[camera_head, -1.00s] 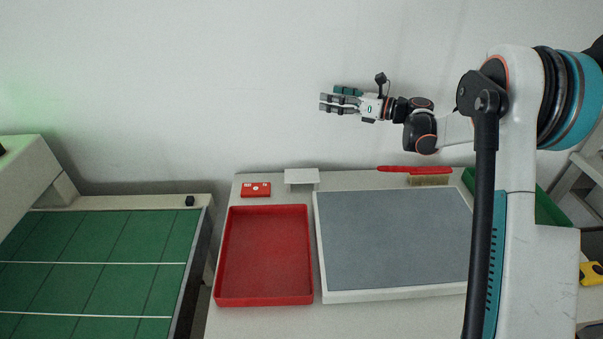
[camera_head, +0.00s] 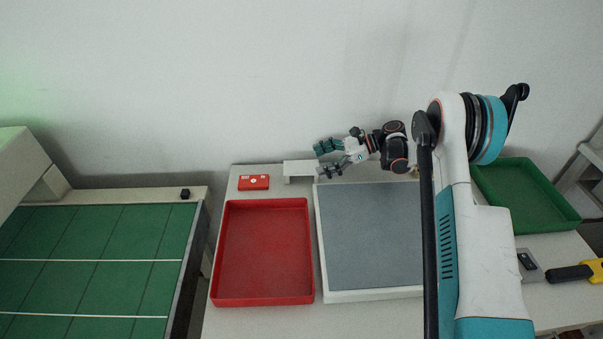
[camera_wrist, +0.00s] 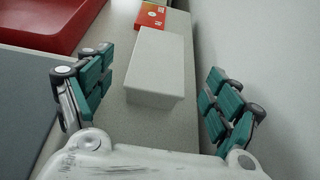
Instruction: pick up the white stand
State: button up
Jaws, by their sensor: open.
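The white stand (camera_head: 298,168) is a small white block-like piece at the back of the table, behind the red tray. In the wrist view the white stand (camera_wrist: 157,68) lies ahead, between the lines of the two fingers and a little beyond their tips. My gripper (camera_head: 327,158) is at the right end of the stand, its fingers pointing left. In the wrist view my gripper (camera_wrist: 160,95) is open and empty, with teal pads on both sides and a gap to the stand on each side.
A red box (camera_head: 253,182) lies just left of the stand. A red tray (camera_head: 262,250) and a grey-topped board (camera_head: 370,235) are in front. A wall (camera_wrist: 255,60) runs close along the right in the wrist view. A green tray (camera_head: 527,195) is at the right.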

aim_at(302, 167)
jog(key=shift+b+x, duration=1.35)
jog(key=shift+x, duration=2.2)
jog(key=shift+s+r, duration=0.1)
jog(key=shift+r, duration=0.05)
jog(key=c, duration=1.2)
